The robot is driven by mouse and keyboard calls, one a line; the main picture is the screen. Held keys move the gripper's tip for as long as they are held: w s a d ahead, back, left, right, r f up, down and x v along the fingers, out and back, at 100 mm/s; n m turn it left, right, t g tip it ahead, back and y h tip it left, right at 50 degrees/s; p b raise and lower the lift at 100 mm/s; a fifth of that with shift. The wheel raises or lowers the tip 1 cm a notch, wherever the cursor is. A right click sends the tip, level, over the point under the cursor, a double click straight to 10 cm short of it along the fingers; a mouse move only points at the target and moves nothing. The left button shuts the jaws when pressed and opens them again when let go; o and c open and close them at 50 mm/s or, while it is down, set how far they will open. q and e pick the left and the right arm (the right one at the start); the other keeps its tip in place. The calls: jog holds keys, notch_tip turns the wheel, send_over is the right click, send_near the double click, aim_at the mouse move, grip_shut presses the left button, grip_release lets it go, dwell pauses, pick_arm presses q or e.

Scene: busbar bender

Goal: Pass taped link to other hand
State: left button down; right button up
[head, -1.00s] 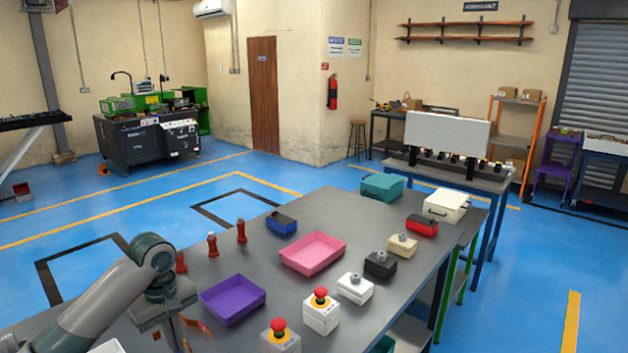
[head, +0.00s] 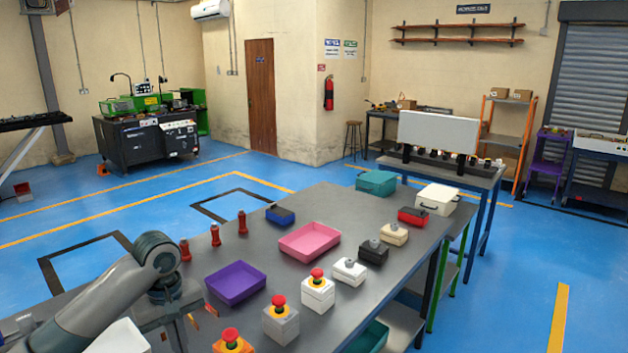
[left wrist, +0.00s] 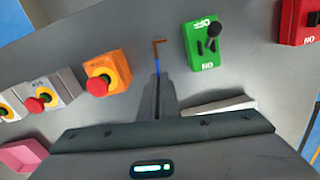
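The taped link, a thin copper piece with a bent end and blue tape (left wrist: 157,67), sticks out beyond the fingertips of my left gripper (left wrist: 157,88) in the left wrist view. The fingers look closed together on it, above the grey table (left wrist: 240,85). In the head view my left gripper (head: 182,335) is cut by the lower edge, with small copper-coloured bits showing beside it. My right gripper is in neither view.
Emergency-stop boxes (head: 280,325) stand right of my left gripper, with a purple tray (head: 235,283) and pink tray (head: 309,241) beyond. Red handles (head: 242,224) stand at the far edge. A green switch box (left wrist: 203,55) and white item (left wrist: 218,107) lie near the gripper.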

pick_arm(q)
jog(key=s+d+m+b, duration=0.1)
jog(key=s+d+m, duration=0.3)
jog(key=s, duration=0.4)
jog(key=s+d+m, duration=0.3)
jog(key=s+m, duration=0.1)
jog(key=s, duration=0.4)
jog(key=shift+d+r+b, duration=0.4)
jog(key=shift+s, duration=0.1)
jog(key=shift+d, duration=0.1)
jog(key=w+d+r+m, duration=0.1)
jog(key=w+d+r, duration=0.1)
jog(key=w+d, duration=0.7)
jog(key=w+d+r+m, duration=0.1)
jog(key=w+d, duration=0.7)
jog(key=d, duration=0.8)
jog(key=shift+w+d+r+m, duration=0.3)
jog(key=shift+w+r+m, duration=0.1)
jog(key=shift+r, duration=0.2)
